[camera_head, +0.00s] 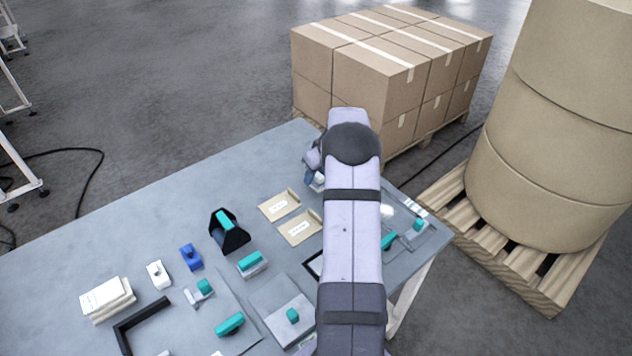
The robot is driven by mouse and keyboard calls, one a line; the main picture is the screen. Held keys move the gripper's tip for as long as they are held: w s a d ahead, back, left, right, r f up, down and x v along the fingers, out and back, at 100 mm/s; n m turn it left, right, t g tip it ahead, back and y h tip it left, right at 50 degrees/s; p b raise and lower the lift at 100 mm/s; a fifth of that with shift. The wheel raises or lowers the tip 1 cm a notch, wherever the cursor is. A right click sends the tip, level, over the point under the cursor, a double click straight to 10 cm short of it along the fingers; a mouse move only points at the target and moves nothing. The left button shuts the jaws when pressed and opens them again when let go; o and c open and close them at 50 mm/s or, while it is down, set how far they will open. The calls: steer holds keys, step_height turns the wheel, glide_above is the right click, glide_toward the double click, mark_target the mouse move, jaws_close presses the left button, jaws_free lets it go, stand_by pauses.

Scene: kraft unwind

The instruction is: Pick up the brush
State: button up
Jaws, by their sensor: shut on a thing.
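My gripper (313,170) is at the far end of the table, mostly hidden behind my own arm. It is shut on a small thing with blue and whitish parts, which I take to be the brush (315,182). Only a little of it shows beside the arm, so its full shape and the fingertips are hidden. Whether it touches the table top (180,200) cannot be told.
Two tan cards (290,215), a black holder with a teal part (229,231), a blue piece (191,257), a white piece (159,274), several teal-handled tools (230,324) and a white stack (107,299) lie on the table. Boxes (385,75) and large rolls (555,130) stand beyond.

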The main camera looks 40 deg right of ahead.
step_height(320, 180, up, 8)
steer(key=shift+f+b, duration=0.25)
steer(key=shift+b, duration=0.65)
steer(key=shift+o, duration=0.9)
steer(key=s+d, duration=0.2)
steer(key=d, duration=0.1)
steer(key=s+d+r+m+p, duration=0.1)
steer(key=s+d, duration=0.2)
steer(key=s+d+r+m+h, duration=0.1)
steer(key=s+d, duration=0.2)
steer(key=shift+d+r, duration=0.15)
steer(key=shift+d, duration=0.15)
steer(key=shift+c, duration=0.2)
steer(key=s+d+m+h+p, duration=0.1)
steer(key=s+d+m+p, duration=0.3)
steer(key=s, duration=1.1)
steer(key=shift+s+a+f+n+y+b, duration=0.1)
steer(key=shift+a+f+n+y+b, duration=0.3)
steer(key=shift+f+n, duration=0.45)
steer(key=shift+w+a+f+n+y+b, duration=0.1)
steer(key=shift+a+f+n+y+b, duration=0.3)
steer(key=shift+n, duration=0.75)
steer(key=shift+s+a+f+n+y+b, duration=0.15)
steer(key=shift+a+f+n+b, duration=0.25)
steer(key=shift+f+n, duration=0.5)
steer(key=shift+r, duration=0.15)
